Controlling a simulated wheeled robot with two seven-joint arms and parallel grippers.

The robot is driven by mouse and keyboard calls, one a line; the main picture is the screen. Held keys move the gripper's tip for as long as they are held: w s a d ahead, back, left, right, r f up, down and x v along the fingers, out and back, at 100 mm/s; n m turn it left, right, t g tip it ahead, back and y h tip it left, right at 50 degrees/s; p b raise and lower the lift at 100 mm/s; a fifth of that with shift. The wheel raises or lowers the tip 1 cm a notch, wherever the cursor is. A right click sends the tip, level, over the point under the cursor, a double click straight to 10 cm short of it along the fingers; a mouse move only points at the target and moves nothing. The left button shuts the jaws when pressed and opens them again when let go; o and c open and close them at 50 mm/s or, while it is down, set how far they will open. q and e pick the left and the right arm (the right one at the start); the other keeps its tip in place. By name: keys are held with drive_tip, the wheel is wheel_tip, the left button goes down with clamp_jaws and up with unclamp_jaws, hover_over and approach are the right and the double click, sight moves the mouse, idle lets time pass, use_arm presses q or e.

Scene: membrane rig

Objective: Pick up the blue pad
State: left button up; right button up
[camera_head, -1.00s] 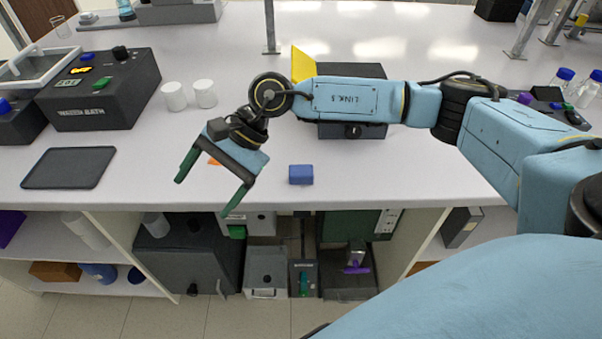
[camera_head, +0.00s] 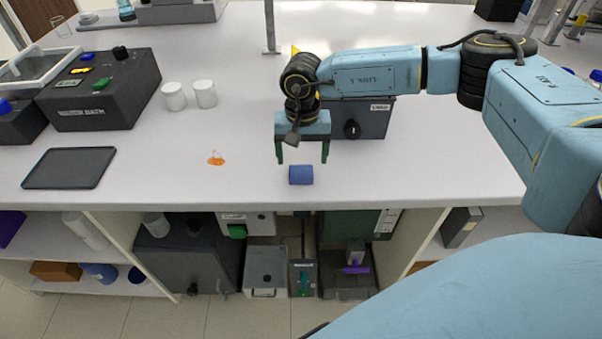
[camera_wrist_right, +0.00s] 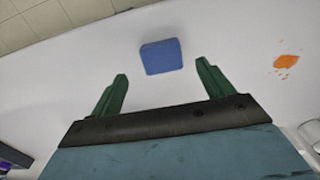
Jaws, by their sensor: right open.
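The blue pad (camera_head: 301,175) is a small block on the white bench near its front edge. My right gripper (camera_head: 303,161) is open above and just behind the pad in the head view, its two green fingers pointing down. In the right wrist view the blue pad (camera_wrist_right: 161,56) lies ahead of the open fingers (camera_wrist_right: 160,78), roughly centred between them and apart from both. Nothing is between the fingers. My left gripper is not in view.
A dark box (camera_head: 362,118) stands behind my right gripper. An orange spill (camera_head: 216,158) lies left of the pad, with a dark tray (camera_head: 69,167) farther left. Two white cylinders (camera_head: 205,94) and the water bath (camera_head: 100,90) stand behind. The bench around the pad is clear.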

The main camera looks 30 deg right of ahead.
sight(301, 170)
wheel_tip(301, 170, down, 5)
drive_tip(key=shift+a+f, duration=0.1)
idle(0.3)
drive_tip(key=c, duration=1.1)
drive_tip(key=shift+o, duration=0.2)
drive_tip(key=shift+w, duration=0.1)
wheel_tip(301, 170, up, 10)
